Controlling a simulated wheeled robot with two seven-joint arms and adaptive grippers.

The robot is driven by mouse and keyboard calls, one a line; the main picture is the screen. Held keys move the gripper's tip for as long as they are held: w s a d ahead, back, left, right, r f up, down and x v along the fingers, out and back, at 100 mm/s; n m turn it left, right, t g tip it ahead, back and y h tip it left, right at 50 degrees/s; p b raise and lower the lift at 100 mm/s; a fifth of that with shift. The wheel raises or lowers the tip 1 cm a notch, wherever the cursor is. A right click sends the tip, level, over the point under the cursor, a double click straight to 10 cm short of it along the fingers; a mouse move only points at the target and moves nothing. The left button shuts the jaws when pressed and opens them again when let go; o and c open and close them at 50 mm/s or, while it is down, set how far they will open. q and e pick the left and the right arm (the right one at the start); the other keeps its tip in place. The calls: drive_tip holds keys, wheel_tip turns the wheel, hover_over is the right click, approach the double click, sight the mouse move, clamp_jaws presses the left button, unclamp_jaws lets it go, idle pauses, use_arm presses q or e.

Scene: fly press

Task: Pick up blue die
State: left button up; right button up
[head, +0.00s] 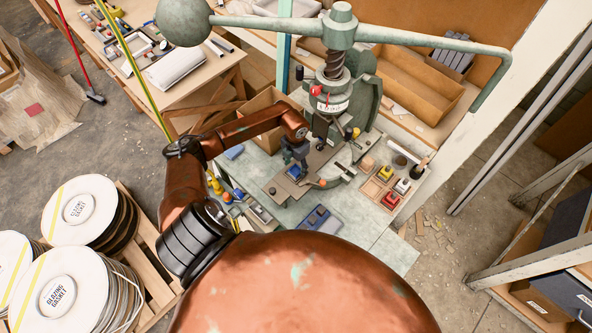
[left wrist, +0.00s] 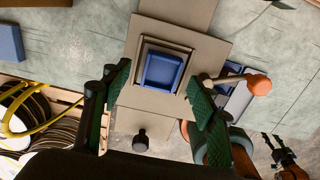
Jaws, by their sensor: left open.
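The blue die (head: 293,171) sits on the press bed under the fly press (head: 335,95). In the left wrist view the blue die (left wrist: 162,72) is a blue square with a recessed top, seated in a square metal surround on a tan plate (left wrist: 125,96). My left gripper (head: 296,160) is over the die in the head view and partly hides it. In the left wrist view my left gripper (left wrist: 159,80) is open, with one green-padded finger on each side of the die and nothing between them held.
An orange-knobbed handle (left wrist: 260,85) is close to the right finger. A blue-grey case (head: 318,219) lies in front. A flat blue block (head: 234,152) lies left.

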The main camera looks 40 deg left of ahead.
use_arm(q)
drive_tip(key=shift+f, duration=1)
clamp_jaws()
